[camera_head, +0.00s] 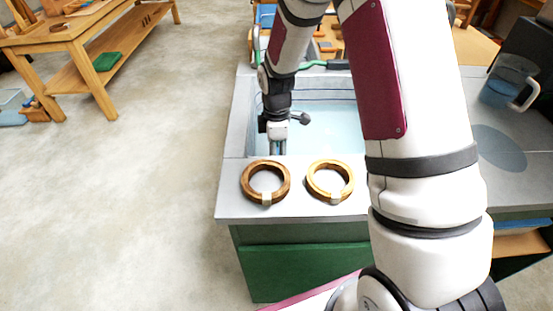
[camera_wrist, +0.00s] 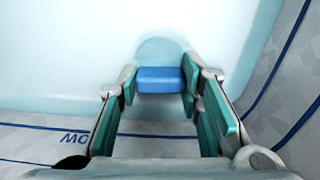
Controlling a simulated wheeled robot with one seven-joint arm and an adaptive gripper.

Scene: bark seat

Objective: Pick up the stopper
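The stopper (camera_wrist: 161,80) shows in the wrist view as a blue block in front of a pale round shape on the light-blue basin floor. The fingertips of my gripper (camera_wrist: 160,83) stand on either side of it, and their teal pads meet both its sides with no visible gap. My gripper appears shut on it. The stopper shows no clear lift off the floor. In the head view my gripper (camera_head: 278,147) reaches down into the left part of the sink basin (camera_head: 335,122), and the stopper cannot be made out there.
Two wooden rings (camera_head: 266,182) (camera_head: 330,181) lie on the counter's front edge. A clear jug (camera_head: 511,84) stands on the right. The basin walls surround my gripper, with a blue-lined wall (camera_wrist: 285,75) on the right of the wrist view. A wooden bench (camera_head: 80,45) stands far left.

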